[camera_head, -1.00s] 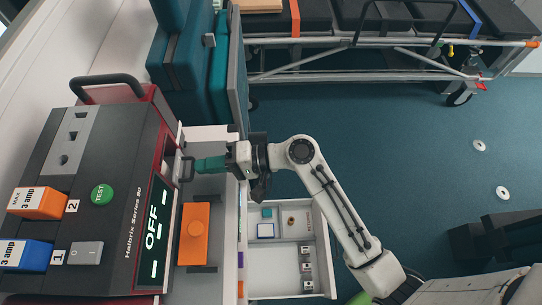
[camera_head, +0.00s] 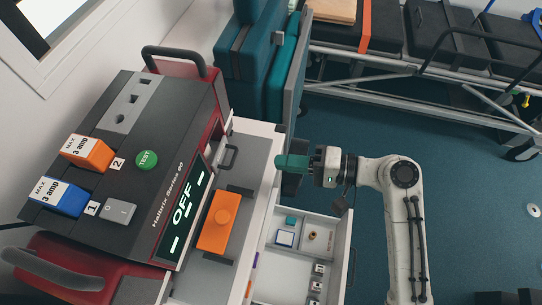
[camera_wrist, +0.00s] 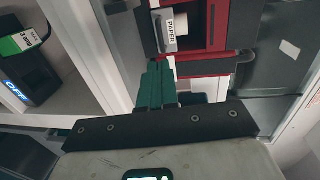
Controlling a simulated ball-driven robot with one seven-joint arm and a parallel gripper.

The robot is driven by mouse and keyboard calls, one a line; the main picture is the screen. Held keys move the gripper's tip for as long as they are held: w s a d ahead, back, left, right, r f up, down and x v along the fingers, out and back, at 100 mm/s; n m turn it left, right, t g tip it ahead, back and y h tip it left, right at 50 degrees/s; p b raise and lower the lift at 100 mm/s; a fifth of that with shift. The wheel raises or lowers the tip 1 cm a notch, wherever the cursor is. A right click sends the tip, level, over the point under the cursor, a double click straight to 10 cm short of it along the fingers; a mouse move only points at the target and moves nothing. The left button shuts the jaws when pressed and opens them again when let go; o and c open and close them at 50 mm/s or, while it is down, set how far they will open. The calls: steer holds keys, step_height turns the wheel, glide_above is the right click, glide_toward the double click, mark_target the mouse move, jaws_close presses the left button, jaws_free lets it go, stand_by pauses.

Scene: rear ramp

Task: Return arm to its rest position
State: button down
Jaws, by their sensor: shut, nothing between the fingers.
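My gripper (camera_head: 281,161) has green fingers, closed together with nothing between them. In the head view it points left, to the right of the machine and above the white counter edge. My white arm (camera_head: 402,178) is bent, its elbow at the right. In the wrist view the green fingers (camera_wrist: 157,86) show in the middle, in front of a red-framed panel, and they look apart from it.
A black and red machine (camera_head: 150,180) reading OFF stands at left. An orange block (camera_head: 217,236) lies in front of it. An open drawer (camera_head: 345,258) with small items sits below my gripper. A stretcher (camera_head: 400,75) stands at the back; blue floor (camera_head: 350,130) is clear.

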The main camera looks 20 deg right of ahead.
steer(key=shift+v, duration=1.1)
steer(key=shift+f, duration=0.1)
steer(key=s+d+f+n+g+h, duration=0.2)
steer(key=s+f+g+h, duration=0.1)
steer(key=s+f+h, duration=0.3)
steer(key=s+d+f+n+g+h, duration=0.3)
steer(key=s+f, duration=0.4)
steer(key=f, duration=0.1)
steer(key=s+d+n+g+h, duration=0.1)
steer(key=s+d+g+h, duration=0.1)
steer(key=s+d+h, duration=0.2)
steer(key=shift+s+d+r+n+h, duration=0.15)
steer(key=shift+s+r+n+h, duration=0.15)
steer(key=shift+s+r, duration=0.3)
steer(key=shift+s+f, duration=0.1)
steer(key=shift+f, duration=0.05)
